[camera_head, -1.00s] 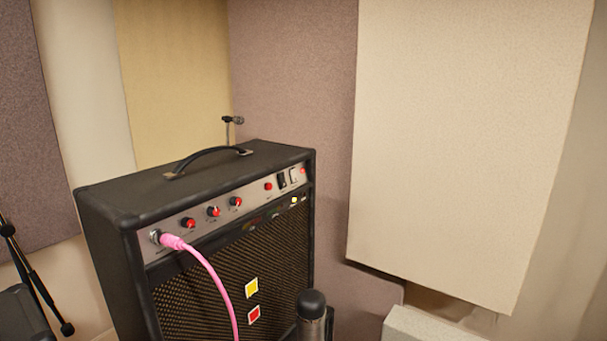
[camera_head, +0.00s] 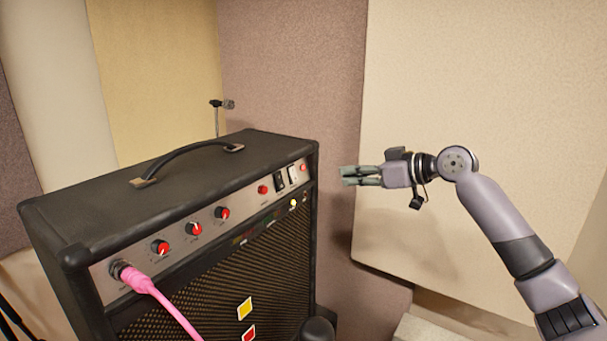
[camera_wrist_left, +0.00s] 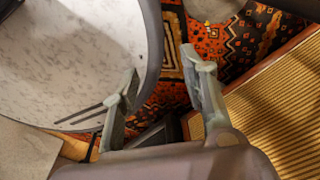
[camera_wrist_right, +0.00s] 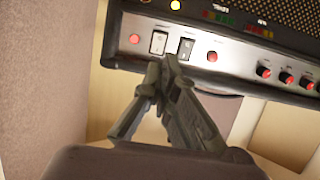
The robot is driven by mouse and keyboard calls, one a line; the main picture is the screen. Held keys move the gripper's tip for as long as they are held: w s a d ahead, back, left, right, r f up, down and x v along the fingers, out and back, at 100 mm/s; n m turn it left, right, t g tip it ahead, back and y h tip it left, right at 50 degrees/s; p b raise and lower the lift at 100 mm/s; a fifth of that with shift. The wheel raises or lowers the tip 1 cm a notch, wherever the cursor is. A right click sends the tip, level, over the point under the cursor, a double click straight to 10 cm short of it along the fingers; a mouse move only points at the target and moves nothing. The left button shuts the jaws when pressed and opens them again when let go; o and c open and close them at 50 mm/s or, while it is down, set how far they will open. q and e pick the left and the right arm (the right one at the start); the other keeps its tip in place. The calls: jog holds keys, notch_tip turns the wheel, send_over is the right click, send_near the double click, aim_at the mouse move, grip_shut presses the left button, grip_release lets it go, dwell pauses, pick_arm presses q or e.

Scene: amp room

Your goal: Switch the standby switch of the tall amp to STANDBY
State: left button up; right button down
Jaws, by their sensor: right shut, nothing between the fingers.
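The tall black amp (camera_head: 210,190) stands at left centre in the head view. My right gripper (camera_head: 345,176) is shut and empty, to the right of the amp's panel edge. Its fingertips (camera_wrist_right: 161,68) appear just below the rockers in its wrist view, apparently apart from them. My left gripper (camera_wrist_left: 163,68) is open and empty.
A pink cable (camera_head: 155,295) plugs into the panel's left end, beside several red knobs. Red buttons (camera_head: 263,189) flank the rockers. Acoustic panels (camera_head: 455,140) cover the wall behind. The left gripper is near a round pale surface (camera_wrist_left: 80,60) and a patterned rug (camera_wrist_left: 235,50).

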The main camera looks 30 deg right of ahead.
jog(key=p, duration=0.6)
send_near(295, 179)
jog(key=x, duration=0.5)
jog(key=shift+w+a, duration=0.25)
jog(key=shift+w, duration=0.15)
jog(key=shift+w+a+f+p, duration=0.2)
jog(key=shift+w+f+p, duration=0.15)
jog(key=shift+w, duration=0.2)
